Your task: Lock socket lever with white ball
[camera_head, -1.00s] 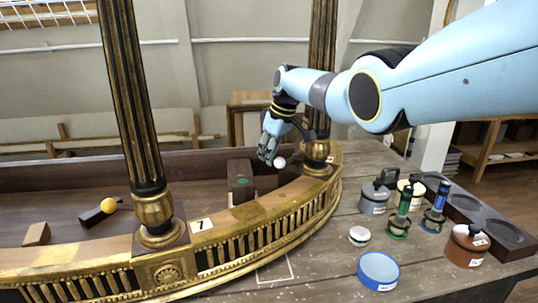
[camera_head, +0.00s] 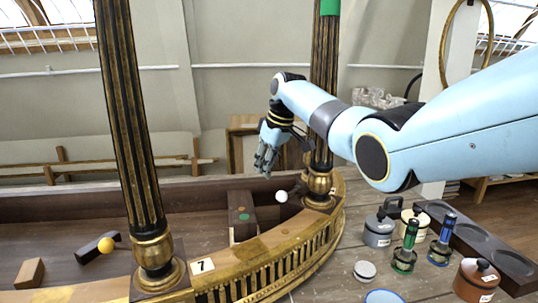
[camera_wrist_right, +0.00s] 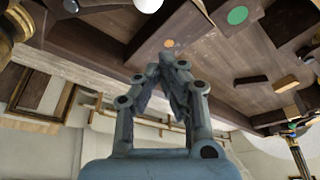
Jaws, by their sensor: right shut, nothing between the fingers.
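The white ball (camera_head: 281,196) sits at the end of the socket lever, just right of a dark block (camera_head: 240,229) with a green dot, inside the gilt console. The lever's shaft is hard to make out. The ball also shows at the top edge of the right wrist view (camera_wrist_right: 148,4), cut off by the frame. My right gripper (camera_head: 265,168) is above and slightly left of the ball, apart from it. In the right wrist view its fingers (camera_wrist_right: 168,62) meet at the tips, shut and empty. My left gripper is not in view.
Gilt columns (camera_head: 129,130) rise from the console's curved rim. Several pots and green and blue-topped items, such as a grey pot (camera_head: 378,232), crowd the right table.

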